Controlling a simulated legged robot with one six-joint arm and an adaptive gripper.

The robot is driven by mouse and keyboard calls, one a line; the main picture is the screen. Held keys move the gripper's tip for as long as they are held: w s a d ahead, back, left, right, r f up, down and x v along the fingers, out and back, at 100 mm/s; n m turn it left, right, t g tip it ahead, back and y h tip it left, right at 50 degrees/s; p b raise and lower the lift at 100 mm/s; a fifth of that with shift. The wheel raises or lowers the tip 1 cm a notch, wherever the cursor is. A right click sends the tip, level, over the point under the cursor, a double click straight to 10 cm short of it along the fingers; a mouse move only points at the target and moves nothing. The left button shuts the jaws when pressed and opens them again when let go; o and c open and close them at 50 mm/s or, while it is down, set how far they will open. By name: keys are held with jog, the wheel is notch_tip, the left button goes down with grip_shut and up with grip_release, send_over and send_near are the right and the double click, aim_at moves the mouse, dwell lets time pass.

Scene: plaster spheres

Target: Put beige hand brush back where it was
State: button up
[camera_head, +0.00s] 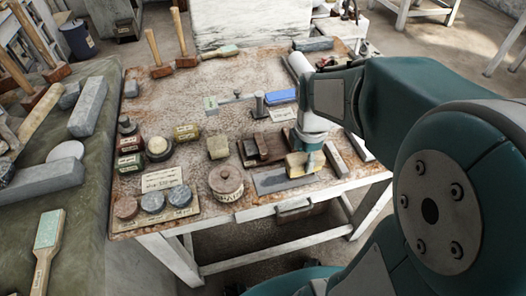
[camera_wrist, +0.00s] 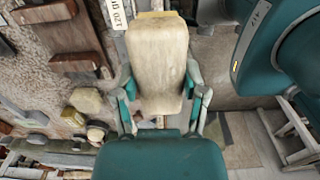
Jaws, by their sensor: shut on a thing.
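The beige hand brush (camera_head: 297,166) is a blocky, pale piece near the front right of the table (camera_head: 222,122). My gripper (camera_head: 310,153) is shut on it and comes down from above. In the wrist view the brush (camera_wrist: 158,50) points away from me, and the two fingers of my gripper (camera_wrist: 161,92) press its sides near its close end. A thin yellowish strip shows along its far edge. A flat grey slab (camera_head: 268,183) lies under and beside the brush in the head view. I cannot tell whether the brush touches it.
Grey bars (camera_head: 336,160) lie to the right. Round dark pucks (camera_head: 153,200) sit at the front left. The table's front edge is close.

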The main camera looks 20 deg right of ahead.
jog(key=w+a+f, duration=0.1)
jog(key=a+f, duration=0.1)
jog(key=w+a+f, duration=0.3)
jog(key=a+f, duration=0.1)
jog(key=a, duration=0.1)
jog(key=shift+w, duration=0.3)
jog(key=shift+w+f, duration=0.35)
jog(key=shift+f, duration=0.25)
notch_tip(320, 180, down, 3)
jog(key=shift+d+f, duration=0.1)
jog(key=shift+d, duration=0.05)
jog(key=shift+a, duration=0.35)
jog(key=o, duration=1)
jog(key=shift+d, duration=0.2)
